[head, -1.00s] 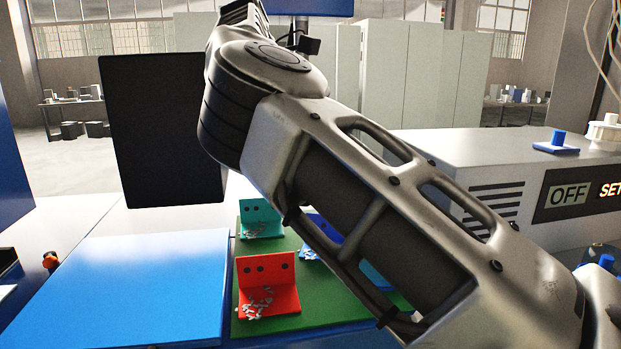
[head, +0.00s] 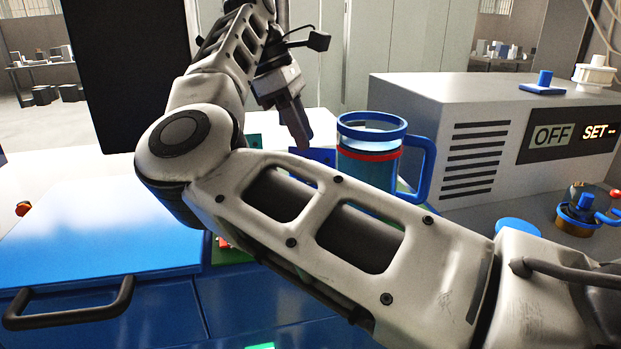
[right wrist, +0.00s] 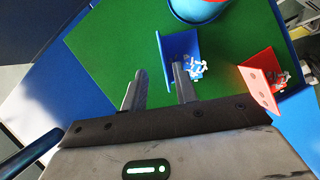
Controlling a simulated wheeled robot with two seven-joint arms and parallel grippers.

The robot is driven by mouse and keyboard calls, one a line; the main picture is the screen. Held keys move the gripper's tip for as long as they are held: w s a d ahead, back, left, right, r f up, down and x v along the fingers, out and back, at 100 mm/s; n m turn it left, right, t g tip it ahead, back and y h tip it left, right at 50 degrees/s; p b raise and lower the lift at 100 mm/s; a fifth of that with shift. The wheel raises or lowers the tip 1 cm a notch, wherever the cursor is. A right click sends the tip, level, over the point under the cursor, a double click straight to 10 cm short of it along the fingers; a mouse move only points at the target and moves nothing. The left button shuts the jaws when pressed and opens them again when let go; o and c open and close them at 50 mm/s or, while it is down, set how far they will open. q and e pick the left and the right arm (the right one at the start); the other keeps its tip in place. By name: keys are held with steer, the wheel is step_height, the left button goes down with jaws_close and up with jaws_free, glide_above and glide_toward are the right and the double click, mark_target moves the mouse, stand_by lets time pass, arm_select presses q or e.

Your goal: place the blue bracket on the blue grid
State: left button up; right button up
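The blue bracket (head: 322,155) stands on the green mat, largely hidden by my right arm in the head view. In the right wrist view the blue bracket (right wrist: 182,48) shows an upright plate and a flat base with small pale bits on it. My right gripper (head: 303,140) points down at it. In the right wrist view my right gripper (right wrist: 160,82) is open, its fingers on either side of the upright plate, with a gap visible. My left gripper is not in view. I cannot make out a blue grid.
A blue mug (head: 370,170) with a red band stands close beside the bracket. A red bracket (right wrist: 262,88) sits on the green mat (right wrist: 110,45). A blue lidded surface (head: 90,240) lies left, and a grey machine (head: 440,100) marked OFF stands right.

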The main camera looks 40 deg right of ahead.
mark_target(312, 153)
steer(key=x, duration=0.3)
steer(key=shift+s+a+f, duration=0.15)
steer(key=shift+s+f, duration=0.35)
steer(key=shift+f, duration=0.3)
jaws_close()
steer(key=shift+r, duration=0.2)
